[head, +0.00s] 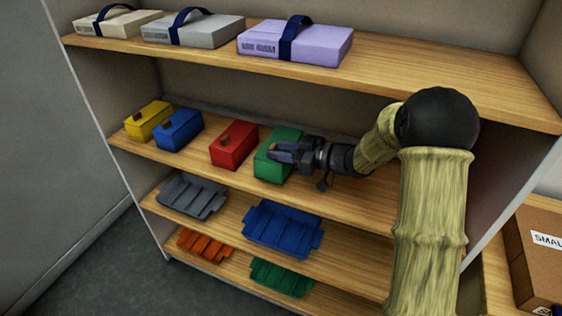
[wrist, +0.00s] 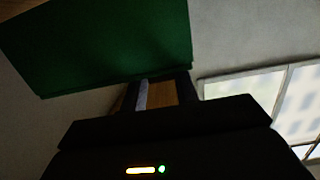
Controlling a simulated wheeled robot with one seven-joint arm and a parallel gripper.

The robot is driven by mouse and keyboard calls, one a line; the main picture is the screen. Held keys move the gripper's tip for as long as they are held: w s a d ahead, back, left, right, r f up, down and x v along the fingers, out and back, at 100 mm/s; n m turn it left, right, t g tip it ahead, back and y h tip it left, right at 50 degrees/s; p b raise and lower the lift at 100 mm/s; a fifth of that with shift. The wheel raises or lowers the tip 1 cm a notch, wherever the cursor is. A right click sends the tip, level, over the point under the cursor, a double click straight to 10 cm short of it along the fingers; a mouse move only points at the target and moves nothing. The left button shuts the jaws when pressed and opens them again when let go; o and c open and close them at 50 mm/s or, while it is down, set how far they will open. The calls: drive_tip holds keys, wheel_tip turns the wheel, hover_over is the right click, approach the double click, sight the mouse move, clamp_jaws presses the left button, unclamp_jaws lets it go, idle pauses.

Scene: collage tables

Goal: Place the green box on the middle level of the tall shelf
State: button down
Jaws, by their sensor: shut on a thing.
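The green box (head: 270,168) is in the row of boxes at the second board from the top of the tall shelf (head: 350,205). It is right of the red box and looks upright. It also fills the upper left of the wrist view (wrist: 100,45). My gripper (head: 275,150) reaches in from the right and is shut on the green box, at the wooden knob on its top. The fingers show in the wrist view (wrist: 158,93) with wood colour between them. The fingers hide part of the box, and I cannot tell whether its base touches the board.
Yellow (head: 148,121), blue (head: 179,130) and red (head: 234,145) boxes stand to the left. Packages, one purple (head: 300,45), lie on the top board. Grey (head: 192,196) and blue (head: 283,228) bins are below. The second board is clear right of the green box, under my arm.

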drive_tip(key=shift+f, duration=1.8)
drive_tip(key=shift+f, duration=0.15)
drive_tip(key=c, duration=1.1)
unclamp_jaws()
drive_tip(key=shift+o, duration=0.2)
